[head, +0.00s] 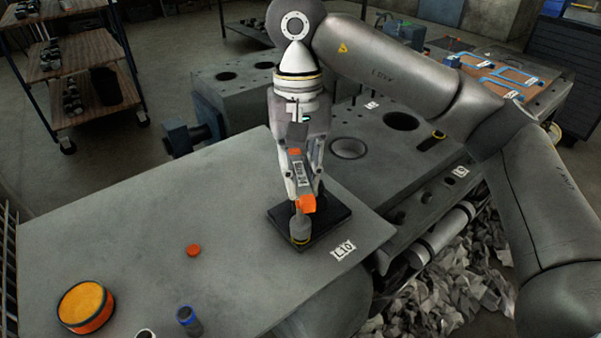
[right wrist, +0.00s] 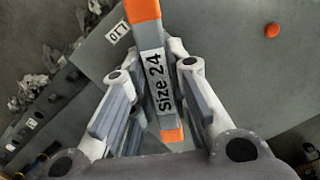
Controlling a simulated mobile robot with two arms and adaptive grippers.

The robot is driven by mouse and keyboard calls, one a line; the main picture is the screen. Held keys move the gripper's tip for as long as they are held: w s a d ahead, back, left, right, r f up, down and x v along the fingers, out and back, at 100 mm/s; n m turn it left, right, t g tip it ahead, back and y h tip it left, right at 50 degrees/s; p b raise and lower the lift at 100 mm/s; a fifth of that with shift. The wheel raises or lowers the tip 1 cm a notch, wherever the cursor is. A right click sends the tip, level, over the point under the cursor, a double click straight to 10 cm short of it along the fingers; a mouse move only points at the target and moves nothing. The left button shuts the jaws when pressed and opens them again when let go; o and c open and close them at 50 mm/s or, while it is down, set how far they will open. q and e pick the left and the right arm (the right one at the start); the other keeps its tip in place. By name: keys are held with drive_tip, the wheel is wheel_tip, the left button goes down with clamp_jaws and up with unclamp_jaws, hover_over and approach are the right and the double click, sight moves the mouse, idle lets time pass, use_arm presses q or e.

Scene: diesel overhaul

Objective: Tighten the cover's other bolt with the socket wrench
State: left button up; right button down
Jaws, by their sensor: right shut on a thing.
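My right gripper (head: 303,190) is shut on the socket wrench (head: 298,168), above the front right part of the grey table. The wrench has a grey body with orange parts. Its label reads "Size 24" in the right wrist view (right wrist: 159,82). A grey cylindrical piece with a yellow ring (head: 299,229) shows directly below the wrench's orange end, over a black square pad (head: 333,218). I cannot tell whether this piece is joined to the wrench or stands apart. I cannot make out the cover or its bolt with certainty. My left gripper is not in view.
The grey table (head: 130,215) holds an orange round container (head: 86,306), a small orange cap (head: 193,250) and a blue-rimmed cylinder (head: 187,318). An engine block (head: 375,150) with round bores stands behind it. Crumpled scraps (head: 450,285) lie at lower right. The table's left middle is clear.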

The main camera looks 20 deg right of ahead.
drive_tip(key=shift+f+b, duration=0.4)
drive_tip(key=shift+f, duration=0.2)
drive_tip(key=shift+r, duration=0.15)
drive_tip(key=m+b, duration=0.1)
drive_tip(key=m, duration=0.6)
drive_tip(key=shift+m+y+b, duration=0.3)
drive_tip(key=shift+y+b, duration=0.1)
drive_tip(key=shift+m+t, duration=0.3)
drive_tip(key=shift+n, duration=0.4)
drive_tip(key=c, duration=1.9)
unclamp_jaws()
drive_tip(key=shift+c, duration=0.2)
clamp_jaws()
